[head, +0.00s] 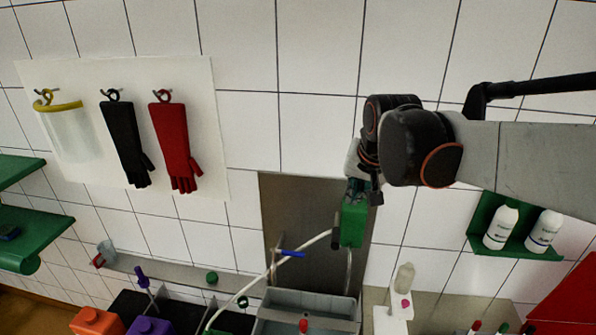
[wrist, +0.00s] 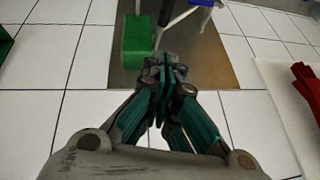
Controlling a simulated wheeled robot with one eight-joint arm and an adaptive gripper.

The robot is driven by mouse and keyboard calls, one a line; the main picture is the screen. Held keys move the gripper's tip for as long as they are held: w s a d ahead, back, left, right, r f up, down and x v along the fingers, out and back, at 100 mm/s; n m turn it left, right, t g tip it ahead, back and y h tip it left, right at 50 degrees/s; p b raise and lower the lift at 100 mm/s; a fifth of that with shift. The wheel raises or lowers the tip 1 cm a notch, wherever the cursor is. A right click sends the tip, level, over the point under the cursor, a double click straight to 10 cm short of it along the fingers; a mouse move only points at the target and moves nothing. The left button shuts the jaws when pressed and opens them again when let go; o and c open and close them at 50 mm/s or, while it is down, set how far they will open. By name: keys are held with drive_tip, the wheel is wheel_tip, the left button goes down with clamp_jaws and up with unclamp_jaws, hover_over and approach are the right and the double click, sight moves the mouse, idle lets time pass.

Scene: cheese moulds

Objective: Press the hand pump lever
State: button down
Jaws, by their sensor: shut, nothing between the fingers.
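A green box (head: 352,221), which looks like the hand pump body, is mounted in front of a brown-grey wall panel (head: 295,207). It also shows in the wrist view (wrist: 136,48). A small dark part (head: 336,232) on its left side looks like the lever; the wrist view shows a dark piece (wrist: 165,12) beside the box. My gripper (head: 358,190) is right above the top of the green box and partly covers it. In the wrist view my gripper (wrist: 163,66) has its fingertips together, empty, close beside the box. I cannot tell whether they touch it.
A white hose (head: 312,240) runs left from the pump past a blue handle (head: 291,253). A grey basin (head: 310,303) stands below. A green shelf (head: 516,240) with white bottles is on the right. Gloves (head: 175,140) hang on the left wall.

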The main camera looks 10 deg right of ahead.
drive_tip(key=shift+w+f, duration=0.1)
hover_over(337, 229)
drive_tip(key=s+d, duration=0.1)
drive_tip(key=s, duration=0.1)
wheel_tip(337, 229, down, 8)
drive_tip(key=f, duration=0.3)
drive_tip(key=shift+s+a+f+p, duration=0.1)
drive_tip(key=shift+s+a+p, duration=0.05)
drive_tip(key=shift+a+p, duration=0.25)
drive_tip(key=shift+s+a+f, duration=0.1)
drive_tip(key=shift+f, duration=0.45)
drive_tip(key=shift+f, duration=0.1)
